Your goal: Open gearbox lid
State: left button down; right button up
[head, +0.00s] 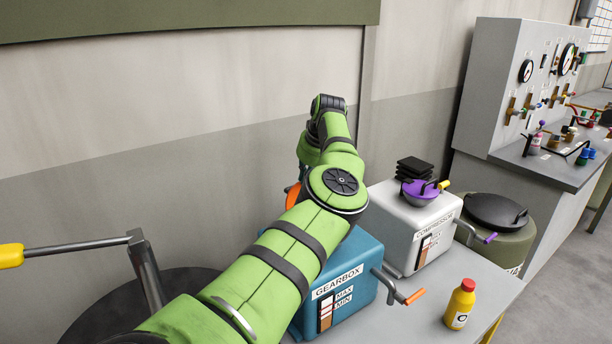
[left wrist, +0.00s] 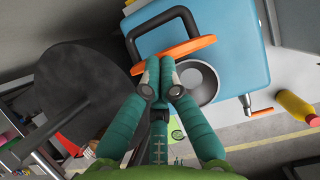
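The blue gearbox (head: 345,272) stands on the table, partly behind my left arm in the head view. Its blue top also shows in the left wrist view (left wrist: 235,45). The orange lid (left wrist: 185,47) stands up nearly edge-on, beside a grey round opening (left wrist: 196,82); only a sliver of the lid (head: 293,195) shows in the head view. My left gripper (left wrist: 161,68) has its fingers together at the lid's near edge. I cannot tell whether the rim is between them. The arm hides these fingers in the head view. My right gripper is in neither view.
A black bracket (left wrist: 160,30) rises from the gearbox top. An orange-tipped crank (head: 402,294) sticks out of its side. The grey compressor (head: 408,228) stands right behind it. A yellow bottle (head: 460,305) stands at the front right. A dark round drum top (left wrist: 85,75) is on the left.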

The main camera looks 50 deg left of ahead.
pick_arm(q)
jog(key=v, duration=1.2)
jog(key=shift+s+a, duration=0.1)
